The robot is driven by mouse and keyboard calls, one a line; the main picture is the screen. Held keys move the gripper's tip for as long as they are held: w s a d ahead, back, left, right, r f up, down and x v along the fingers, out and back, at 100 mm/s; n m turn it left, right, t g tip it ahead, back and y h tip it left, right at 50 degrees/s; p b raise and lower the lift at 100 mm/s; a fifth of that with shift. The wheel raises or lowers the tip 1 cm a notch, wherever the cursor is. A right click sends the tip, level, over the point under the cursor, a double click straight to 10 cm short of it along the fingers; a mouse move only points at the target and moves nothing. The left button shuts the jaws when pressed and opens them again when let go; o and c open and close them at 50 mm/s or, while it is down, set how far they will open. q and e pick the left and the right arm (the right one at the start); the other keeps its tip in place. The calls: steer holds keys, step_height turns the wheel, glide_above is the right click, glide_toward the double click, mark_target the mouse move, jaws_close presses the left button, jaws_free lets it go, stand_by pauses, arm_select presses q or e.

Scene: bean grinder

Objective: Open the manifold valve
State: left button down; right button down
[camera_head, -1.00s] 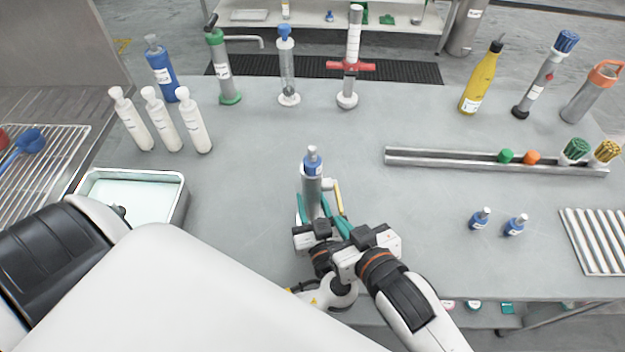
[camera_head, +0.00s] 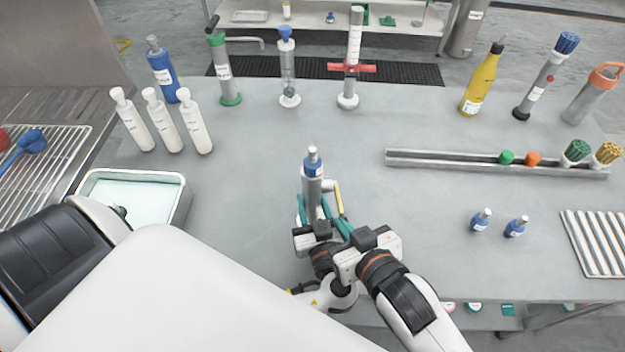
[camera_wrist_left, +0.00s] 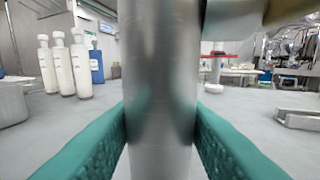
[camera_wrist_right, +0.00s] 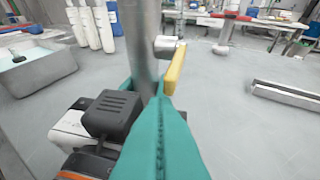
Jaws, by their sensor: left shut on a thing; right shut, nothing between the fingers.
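The manifold valve (camera_head: 313,183) is an upright grey metal cylinder with a blue collar and a yellow lever (camera_head: 339,203) on its right side. In the left wrist view the bare cylinder (camera_wrist_left: 160,90) fills the middle between teal fingers. My left gripper (camera_head: 311,212) is shut on the cylinder's lower body, which partly hides its fingers. My right gripper (camera_head: 339,222) is shut and empty, just right of the cylinder and close below the lever. In the right wrist view the lever (camera_wrist_right: 174,70) stands beside the shut teal fingertips (camera_wrist_right: 158,95); whether they touch is unclear.
A white-lined tray (camera_head: 183,205) sits at left, with several white bottles (camera_head: 164,128) behind it. A metal channel (camera_head: 440,158) lies at right, with two small blue bottles (camera_head: 480,220) (camera_head: 516,228) in front. The table (camera_head: 245,170) around the valve is clear.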

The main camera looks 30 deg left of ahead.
arm_select(q)
steer(key=shift+f, duration=0.1)
arm_select(e)
steer(key=shift+r, duration=0.1)
stand_by(0.3)
steer(key=shift+r, duration=1.4)
steer(key=shift+w+a+r, duration=0.1)
steer(key=shift+w+r, duration=0.1)
steer(key=shift+r, duration=0.75)
steer(key=shift+w+a+r, duration=0.35)
steer(key=shift+w+r, duration=0.1)
steer(key=shift+r, duration=0.3)
